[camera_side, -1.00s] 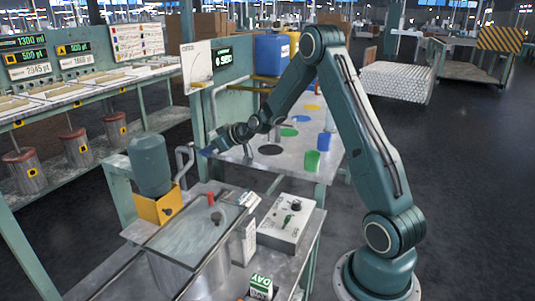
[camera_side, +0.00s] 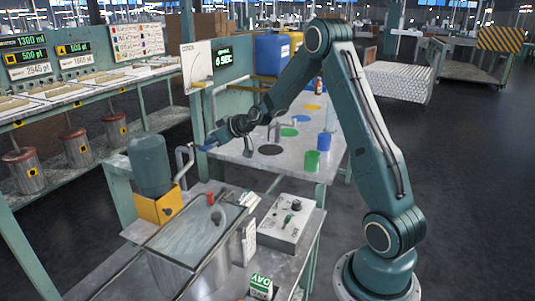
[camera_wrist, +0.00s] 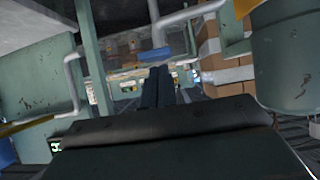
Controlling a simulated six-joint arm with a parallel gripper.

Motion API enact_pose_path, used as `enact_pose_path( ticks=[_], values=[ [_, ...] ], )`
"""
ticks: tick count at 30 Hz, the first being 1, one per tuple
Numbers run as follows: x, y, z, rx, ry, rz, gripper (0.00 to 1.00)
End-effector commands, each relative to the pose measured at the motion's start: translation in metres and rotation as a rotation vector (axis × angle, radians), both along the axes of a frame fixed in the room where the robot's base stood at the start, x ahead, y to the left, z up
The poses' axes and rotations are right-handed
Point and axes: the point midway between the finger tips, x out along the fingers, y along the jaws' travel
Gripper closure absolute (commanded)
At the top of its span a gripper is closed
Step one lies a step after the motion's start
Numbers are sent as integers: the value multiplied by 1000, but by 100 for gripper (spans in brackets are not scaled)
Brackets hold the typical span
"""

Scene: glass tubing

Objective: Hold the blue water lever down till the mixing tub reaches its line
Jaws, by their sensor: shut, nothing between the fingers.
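The mixing tub (camera_side: 192,272) is a grey metal vessel at the front left of the side view, with a pale, shiny surface inside; I cannot make out its line. The blue lever (camera_side: 208,148) is a small blue piece at my gripper's tip, near the bent grey pipe. In the wrist view a blue bar (camera_wrist: 154,54) lies just beyond the fingertips. My gripper (camera_wrist: 160,72) is shut and empty, its two dark fingers side by side. It also shows in the side view (camera_side: 213,143), close to the lever; whether they touch is unclear.
A green motor (camera_side: 150,165) on a yellow bracket (camera_side: 160,208) stands at the tub's back left. A control box (camera_side: 285,225) sits right of the tub.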

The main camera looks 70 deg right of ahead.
Motion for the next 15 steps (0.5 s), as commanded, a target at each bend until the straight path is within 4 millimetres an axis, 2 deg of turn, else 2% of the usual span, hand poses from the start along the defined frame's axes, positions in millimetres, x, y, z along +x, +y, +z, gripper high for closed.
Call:
enact_pose_path(
  ticks=[5, 15],
  values=[
    [-3, -1, 27, -3, -5, -2, 100],
    [-45, -1, 55, -1, -2, -4, 100]
  ],
)
